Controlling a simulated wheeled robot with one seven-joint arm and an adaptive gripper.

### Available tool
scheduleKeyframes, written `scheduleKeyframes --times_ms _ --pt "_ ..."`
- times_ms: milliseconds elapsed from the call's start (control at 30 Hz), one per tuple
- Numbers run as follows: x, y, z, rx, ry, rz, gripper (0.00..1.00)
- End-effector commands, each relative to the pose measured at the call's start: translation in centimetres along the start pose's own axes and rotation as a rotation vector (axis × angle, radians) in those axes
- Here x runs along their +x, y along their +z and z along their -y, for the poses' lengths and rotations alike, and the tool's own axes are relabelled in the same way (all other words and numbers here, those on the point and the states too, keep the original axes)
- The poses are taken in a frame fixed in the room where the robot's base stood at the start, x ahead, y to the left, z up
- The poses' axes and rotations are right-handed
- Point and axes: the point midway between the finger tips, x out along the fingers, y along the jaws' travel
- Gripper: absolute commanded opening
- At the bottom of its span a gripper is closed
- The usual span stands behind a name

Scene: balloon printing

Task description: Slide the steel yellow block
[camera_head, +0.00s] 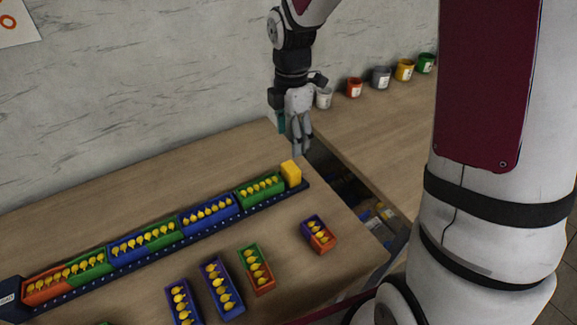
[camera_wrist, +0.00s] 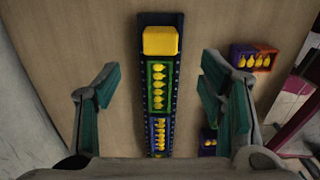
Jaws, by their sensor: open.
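The yellow block (camera_head: 290,173) sits at the right end of a long dark blue rail (camera_head: 305,186) on the wooden table. In the wrist view the yellow block (camera_wrist: 160,41) is at the top of the rail, touching or very near the green tray (camera_wrist: 159,86) of yellow balloons. My gripper (camera_head: 301,150) hangs above and behind the block in the head view, apart from it. In the wrist view its fingers (camera_wrist: 156,85) are spread wide on either side of the rail, with nothing between them held.
Green (camera_head: 262,188), blue and red trays of balloons line the rail. Loose trays stand in front, including a small red-blue one (camera_head: 318,234) and a green-orange one (camera_head: 256,269). Paint cans (camera_head: 381,77) stand along the wall. A gap with cluttered shelves lies right of the table.

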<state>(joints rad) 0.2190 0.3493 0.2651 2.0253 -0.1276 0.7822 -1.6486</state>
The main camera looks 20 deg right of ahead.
Motion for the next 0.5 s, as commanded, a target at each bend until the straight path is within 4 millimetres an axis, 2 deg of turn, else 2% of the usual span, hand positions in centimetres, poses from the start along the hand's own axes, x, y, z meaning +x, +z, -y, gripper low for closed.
scheduleKeyframes --times_ms 300,500 --pt "6.2 -0.1 0.1 0.000 -0.006 -0.001 0.63" --pt "9.7 -0.1 0.1 0.001 -0.005 -0.001 0.63"
